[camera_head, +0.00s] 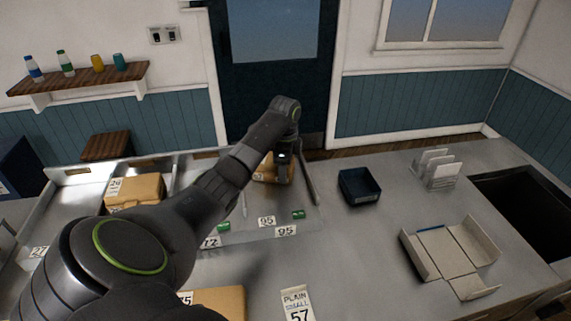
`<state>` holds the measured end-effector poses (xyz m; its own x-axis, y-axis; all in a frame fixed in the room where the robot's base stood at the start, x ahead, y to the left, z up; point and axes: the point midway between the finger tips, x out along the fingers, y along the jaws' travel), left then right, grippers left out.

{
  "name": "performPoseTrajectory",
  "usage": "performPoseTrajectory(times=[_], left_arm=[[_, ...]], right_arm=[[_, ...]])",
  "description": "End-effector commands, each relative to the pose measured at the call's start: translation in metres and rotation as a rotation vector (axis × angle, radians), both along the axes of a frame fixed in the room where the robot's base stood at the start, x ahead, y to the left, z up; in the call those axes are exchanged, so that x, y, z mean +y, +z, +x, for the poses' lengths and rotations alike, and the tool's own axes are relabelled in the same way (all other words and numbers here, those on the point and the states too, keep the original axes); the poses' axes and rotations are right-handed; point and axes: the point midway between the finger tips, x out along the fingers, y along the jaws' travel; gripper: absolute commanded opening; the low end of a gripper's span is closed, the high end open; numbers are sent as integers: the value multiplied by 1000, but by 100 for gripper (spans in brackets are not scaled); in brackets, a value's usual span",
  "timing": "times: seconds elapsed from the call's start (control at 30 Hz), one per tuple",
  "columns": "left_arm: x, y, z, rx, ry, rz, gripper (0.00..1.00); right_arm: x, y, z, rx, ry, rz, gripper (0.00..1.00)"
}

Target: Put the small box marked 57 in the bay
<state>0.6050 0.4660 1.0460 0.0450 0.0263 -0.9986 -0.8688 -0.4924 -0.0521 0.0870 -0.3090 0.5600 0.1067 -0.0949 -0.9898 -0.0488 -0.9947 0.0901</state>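A white card reading "PLAIN SMALL 57" (298,308) stands at the bottom centre of the counter. A brown box (218,300) lies left of it, its label partly hidden by my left arm. My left gripper (281,172) points down at the back of the rightmost bay (310,180), at a small brown box (263,173). That box's number is too small to read, and I cannot tell whether the fingers hold it. A dark part at the lower right edge (553,300) may be my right gripper; its fingers are unclear.
Stacked brown boxes (135,190) sit in a left bay. Number tags 27, 72 and 95 mark the bay fronts. A dark blue tray (359,187), a white rack (437,169) and an unfolded carton (450,252) stand on the right counter. A dark opening (525,205) lies beyond them.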

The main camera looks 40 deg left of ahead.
Motion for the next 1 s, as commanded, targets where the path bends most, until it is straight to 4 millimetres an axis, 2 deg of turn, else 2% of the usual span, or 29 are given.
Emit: performPoseTrajectory(times=[0.23, 0.27, 0.4, 0.77, 0.87, 1.0], left_arm=[[0, -2, 0, 0, 0, 0, 45], [0, -2, 0, 0, 0, 0, 76], [0, -2, 0, 0, 0, 0, 94], [0, 3, 0, -3, -1, 2, 94], [0, 13, 0, -4, -1, 1, 94], [0, 42, 0, -7, -1, 3, 94]], right_arm=[[8, -1, 0, -1, -3, 9, 36], [8, -1, 0, -1, -3, 10, 36], [8, -1, 0, 0, -3, 10, 36], [3, -3, -1, 2, -2, 4, 36], [2, -8, -1, 3, -1, 2, 36], [1, -19, -2, 3, 0, 1, 36]])
